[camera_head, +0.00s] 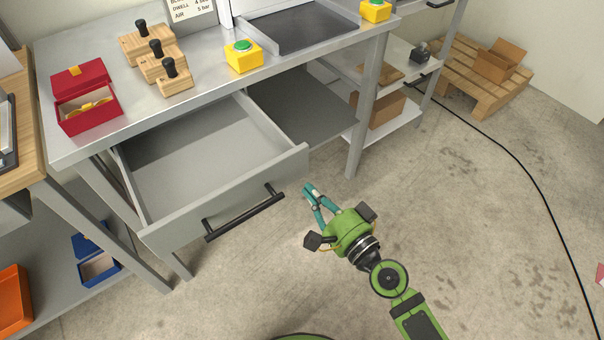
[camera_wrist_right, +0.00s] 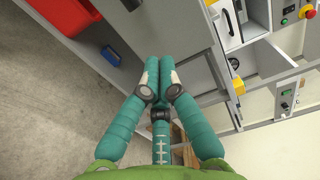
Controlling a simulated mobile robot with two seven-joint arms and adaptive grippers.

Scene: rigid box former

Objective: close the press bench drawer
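The press bench drawer (camera_head: 222,203) is pulled well out from under the grey bench (camera_head: 62,142) and looks empty. A black bar handle (camera_head: 245,213) runs along its front panel. My right gripper (camera_head: 309,188) is just to the right of the drawer front's right end and looks apart from it, though the exact gap cannot be told. Its teal fingers are together with nothing seen between them. The right wrist view also shows the closed fingertips (camera_wrist_right: 160,72), in front of a grey surface. My left gripper is in neither view.
On the bench are a red box (camera_head: 88,108), wooden blocks with black knobs (camera_head: 173,77) and a yellow button box (camera_head: 243,56). A bench leg (camera_head: 362,130) stands right of the drawer. The floor in front is clear; a black cable (camera_head: 520,165) lies farther right.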

